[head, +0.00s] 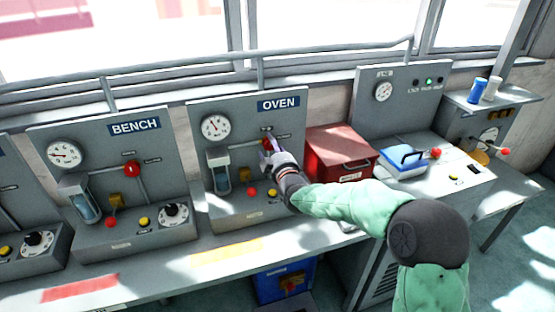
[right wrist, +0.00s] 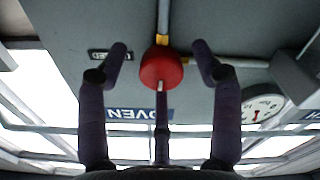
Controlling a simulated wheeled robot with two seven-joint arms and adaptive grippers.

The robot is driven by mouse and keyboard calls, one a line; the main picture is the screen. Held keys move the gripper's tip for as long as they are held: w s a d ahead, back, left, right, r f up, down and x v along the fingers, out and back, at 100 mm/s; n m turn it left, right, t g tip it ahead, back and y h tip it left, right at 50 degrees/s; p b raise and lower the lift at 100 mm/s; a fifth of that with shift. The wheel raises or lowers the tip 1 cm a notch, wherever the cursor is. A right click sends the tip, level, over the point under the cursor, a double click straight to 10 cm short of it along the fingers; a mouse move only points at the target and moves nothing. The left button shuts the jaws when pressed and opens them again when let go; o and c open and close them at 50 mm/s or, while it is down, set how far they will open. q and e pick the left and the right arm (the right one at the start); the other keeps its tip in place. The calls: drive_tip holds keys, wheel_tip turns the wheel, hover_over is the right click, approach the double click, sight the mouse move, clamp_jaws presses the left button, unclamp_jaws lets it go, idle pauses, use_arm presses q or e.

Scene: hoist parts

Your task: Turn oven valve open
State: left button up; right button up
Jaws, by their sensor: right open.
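The fingers are spread, with a gap on each side of the knob. The OVEN sign (right wrist: 140,114) shows upside down there. My left gripper is not in view.
The bench panel (head: 110,160) with its own red knob (head: 132,169) stands to the left. A red box (head: 340,153) sits right of the oven panel, close to my right forearm. A blue-lidded box (head: 404,158) is further right. A rail (head: 200,73) runs above the panels.

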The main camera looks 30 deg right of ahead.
drive_tip(key=v, duration=1.1)
drive_tip(key=shift+s, duration=0.25)
drive_tip(key=shift+a, duration=0.15)
